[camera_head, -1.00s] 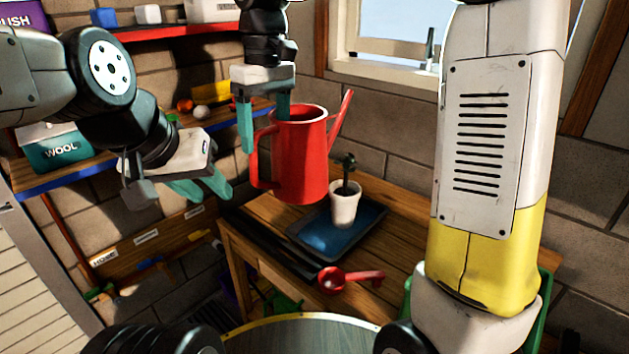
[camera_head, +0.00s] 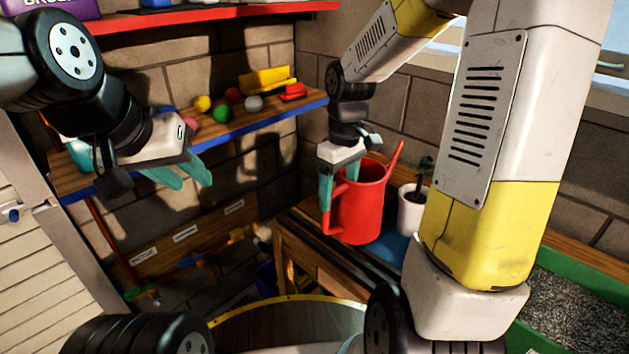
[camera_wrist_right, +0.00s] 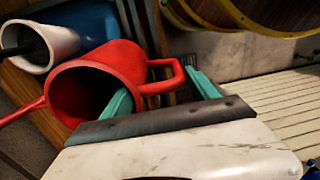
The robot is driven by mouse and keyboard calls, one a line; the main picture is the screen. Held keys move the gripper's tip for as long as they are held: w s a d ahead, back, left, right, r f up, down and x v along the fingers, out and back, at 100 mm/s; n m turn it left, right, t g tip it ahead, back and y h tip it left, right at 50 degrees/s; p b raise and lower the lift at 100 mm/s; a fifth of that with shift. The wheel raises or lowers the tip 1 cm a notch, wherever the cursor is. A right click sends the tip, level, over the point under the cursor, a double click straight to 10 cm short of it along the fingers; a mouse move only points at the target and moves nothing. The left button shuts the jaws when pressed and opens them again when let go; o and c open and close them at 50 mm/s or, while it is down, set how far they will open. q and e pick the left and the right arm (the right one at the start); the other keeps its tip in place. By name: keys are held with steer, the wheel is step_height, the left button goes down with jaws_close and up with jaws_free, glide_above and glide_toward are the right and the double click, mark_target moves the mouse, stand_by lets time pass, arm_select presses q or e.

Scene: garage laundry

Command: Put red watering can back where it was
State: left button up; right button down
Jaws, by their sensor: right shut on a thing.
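The red watering can (camera_head: 362,207) is upright at the left end of the wooden bench (camera_head: 300,262) in the head view, its spout pointing up to the right. My right gripper (camera_head: 336,188) is shut on it at the handle side. In the right wrist view, the can (camera_wrist_right: 85,88) has its handle between the teal fingers (camera_wrist_right: 160,95), one finger at the can's mouth. I cannot tell whether the can's base touches the bench. My left gripper (camera_head: 183,172) is empty, its fingers apart, in front of the blue-edged shelf.
A white pot with a plant (camera_head: 411,212) stands on a blue tray (camera_head: 392,247) just right of the can. The blue-edged shelf (camera_head: 262,122) holds several small balls and yellow and red items. A red-edged shelf (camera_head: 215,18) is above. A green litter tray (camera_head: 590,275) is at right.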

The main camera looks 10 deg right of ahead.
steer(key=w+f, duration=0.2)
steer(key=w, duration=0.6)
steer(key=w+f, duration=0.3)
steer(key=w, duration=0.4)
steer(key=shift+w+a, duration=0.3)
steer(key=shift+w, duration=0.05)
steer(key=shift+c, duration=1)
jaws_free()
steer(key=shift+f, duration=0.1)
step_height(320, 180, up, 12)
steer(key=s+d+r+m+t, duration=0.2)
steer(key=s+r+m+t, duration=0.1)
steer(key=s+r, duration=0.8)
steer(key=s+f+m+t+y, duration=0.1)
steer(key=s+f+m+t, duration=0.2)
steer(key=s, duration=1.3)
steer(key=shift+s+f+m+t+y, duration=0.15)
steer(key=shift+s+m+t+y, duration=0.2)
steer(key=shift+m, duration=0.25)
